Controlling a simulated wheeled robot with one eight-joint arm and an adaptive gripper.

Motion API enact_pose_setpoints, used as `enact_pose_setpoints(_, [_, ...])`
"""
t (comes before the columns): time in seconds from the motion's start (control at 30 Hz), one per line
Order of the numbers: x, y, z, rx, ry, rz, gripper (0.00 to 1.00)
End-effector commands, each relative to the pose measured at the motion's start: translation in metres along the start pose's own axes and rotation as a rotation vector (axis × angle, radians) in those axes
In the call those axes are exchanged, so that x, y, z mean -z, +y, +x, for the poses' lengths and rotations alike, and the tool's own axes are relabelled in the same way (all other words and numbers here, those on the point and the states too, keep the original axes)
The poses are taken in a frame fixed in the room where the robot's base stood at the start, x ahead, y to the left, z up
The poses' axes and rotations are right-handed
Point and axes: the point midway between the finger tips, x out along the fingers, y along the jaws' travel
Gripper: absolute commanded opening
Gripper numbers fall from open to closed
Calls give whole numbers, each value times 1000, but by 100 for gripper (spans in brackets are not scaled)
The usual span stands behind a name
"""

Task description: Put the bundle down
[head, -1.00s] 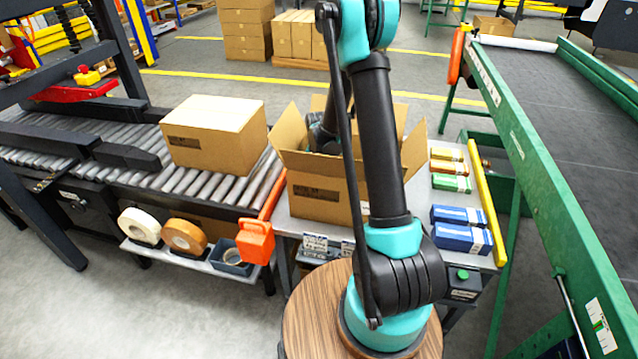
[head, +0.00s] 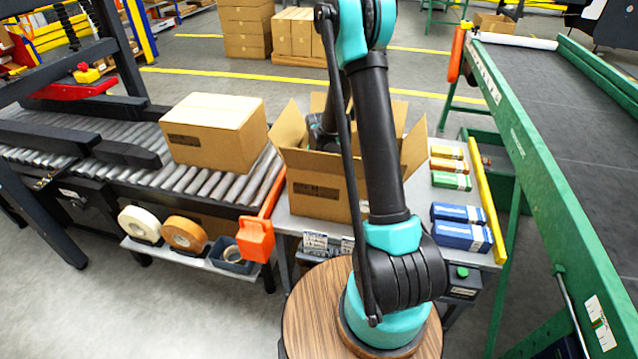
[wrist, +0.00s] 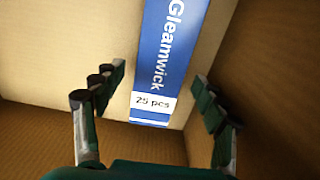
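The bundle (wrist: 170,60) is a blue and white pack printed "Gleamwick" and "25 pcs". In the wrist view it lies on the floor of the open carton, its near end toward my gripper (wrist: 158,78). My gripper is open, with a finger on each side and a visible gap between each finger and the pack. The carton (head: 315,195) stands on the grey table with its flaps up. In the head view my arm reaches into it, and its wall and my arm hide the bundle and fingertips.
Blue packs (head: 462,236), green packs (head: 450,181) and yellow packs (head: 447,152) lie right of the carton, beside a yellow bar (head: 487,200). A closed carton (head: 213,133) sits on the roller conveyor (head: 75,150) at left. A green-framed belt (head: 575,120) runs along the right.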

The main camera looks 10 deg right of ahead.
Motion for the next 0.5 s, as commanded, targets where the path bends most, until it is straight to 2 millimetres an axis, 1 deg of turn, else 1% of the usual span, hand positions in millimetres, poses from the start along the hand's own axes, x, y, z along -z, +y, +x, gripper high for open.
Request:
enact_pose_setpoints(0.27, [0, 0, -2, 0, 0, 0, 72])
enact_pose_setpoints(0.37, [0, 0, -8, 0, 0, 0, 72])
enact_pose_setpoints(0.5, [0, 0, -27, 0, 0, 0, 72])
